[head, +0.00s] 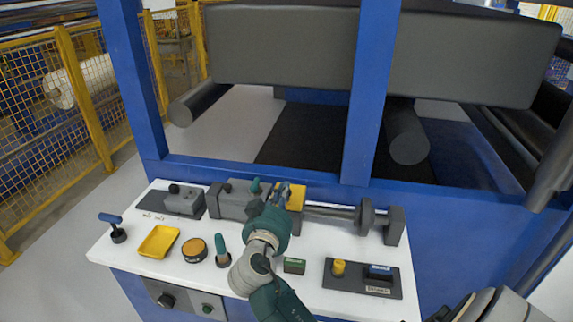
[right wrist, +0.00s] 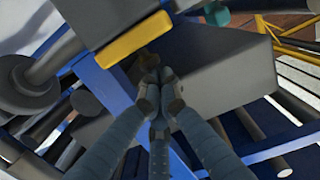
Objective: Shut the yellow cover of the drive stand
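The drive stand has a grey housing (head: 230,200) on the white bench top, with a shaft (head: 330,211) running to its right. Its yellow cover (head: 295,194) stands at the right end of the housing and looks raised; its exact angle is hard to tell. In the right wrist view the cover's yellow edge (right wrist: 135,38) shows just above my fingertips. My right gripper (head: 283,190) is at the cover's left side, its fingers drawn together (right wrist: 160,82) with nothing visible between them. I cannot tell whether they touch the cover.
A yellow tray (head: 158,242), an orange-topped round pot (head: 194,250), a teal-handled tool (head: 221,250) and a green block (head: 294,266) lie along the bench front. A dark holder (head: 362,279) stands at right. A blue post (head: 370,95) rises behind the bench.

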